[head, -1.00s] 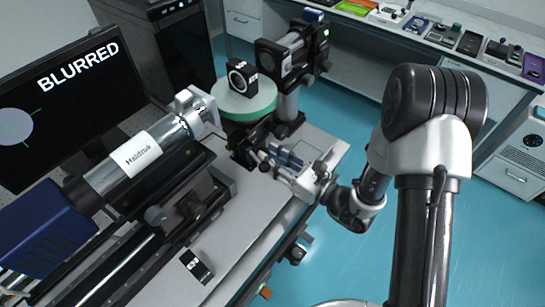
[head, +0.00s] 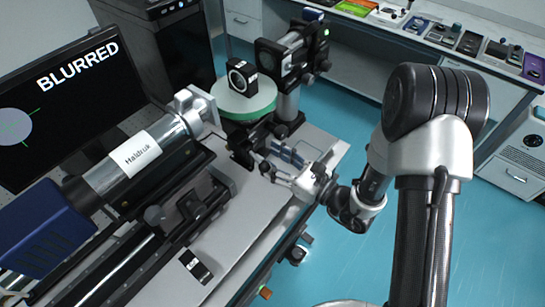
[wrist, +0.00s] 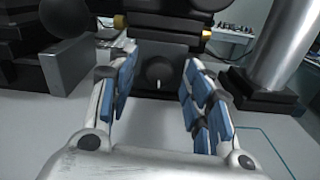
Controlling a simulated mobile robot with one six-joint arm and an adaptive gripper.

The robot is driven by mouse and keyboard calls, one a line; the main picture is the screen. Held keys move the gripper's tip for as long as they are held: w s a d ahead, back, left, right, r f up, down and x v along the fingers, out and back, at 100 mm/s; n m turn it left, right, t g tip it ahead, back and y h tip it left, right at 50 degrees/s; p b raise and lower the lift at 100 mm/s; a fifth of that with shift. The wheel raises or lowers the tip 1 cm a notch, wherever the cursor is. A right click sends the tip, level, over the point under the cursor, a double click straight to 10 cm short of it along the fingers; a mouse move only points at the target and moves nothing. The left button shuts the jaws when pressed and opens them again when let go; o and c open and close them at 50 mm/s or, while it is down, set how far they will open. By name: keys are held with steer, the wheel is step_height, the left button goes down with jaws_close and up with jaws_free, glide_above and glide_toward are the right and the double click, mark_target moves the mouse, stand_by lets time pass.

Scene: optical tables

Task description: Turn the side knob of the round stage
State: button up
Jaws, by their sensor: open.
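The round stage has a pale green disc top (head: 258,107) on a dark mount, on the optical table. In the wrist view its side knob (wrist: 157,73) is a dark round knob with a small white mark at its lower part. The knob faces me, centred between the fingertips. My gripper (wrist: 155,75) is open, with one blue-padded finger on each side of the knob and visible gaps. No contact shows. In the head view my gripper (head: 271,157) is beside the stage's mount, at its lower right. There the knob cannot be made out.
A monitor (head: 62,105) reads "BLURRED". A silver cylinder labelled Haldruk (head: 135,152) lies left of the stage. A black ring mount (head: 241,76) stands on the disc. A metal post (wrist: 282,45) stands right of the gripper. A small black-and-white block (head: 195,266) lies on the table (head: 245,225).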

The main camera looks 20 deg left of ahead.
steer(key=shift+d, duration=0.1)
steer(key=v, duration=1.2)
steer(key=shift+s, duration=0.1)
steer(key=shift+f, duration=0.1)
